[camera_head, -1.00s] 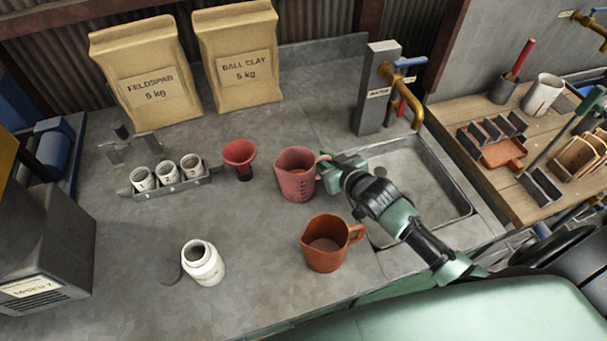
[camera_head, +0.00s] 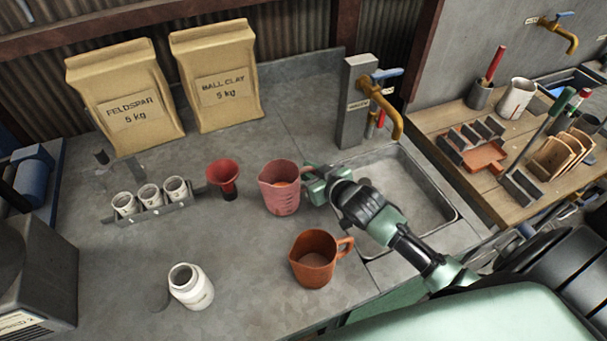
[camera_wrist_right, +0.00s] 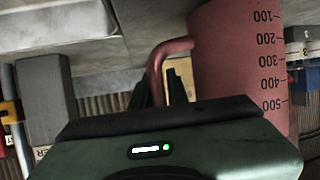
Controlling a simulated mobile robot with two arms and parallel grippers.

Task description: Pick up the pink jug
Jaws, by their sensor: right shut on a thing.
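Whether the jug's base touches the counter is hard to tell. My left gripper is not in view.
An orange-brown jug (camera_head: 313,262) stands just in front. A red funnel (camera_head: 223,174), a rack of white cups (camera_head: 150,210) and a white jar (camera_head: 190,287) are to the left. The sink (camera_head: 400,190) and brass tap (camera_head: 384,101) are at right.

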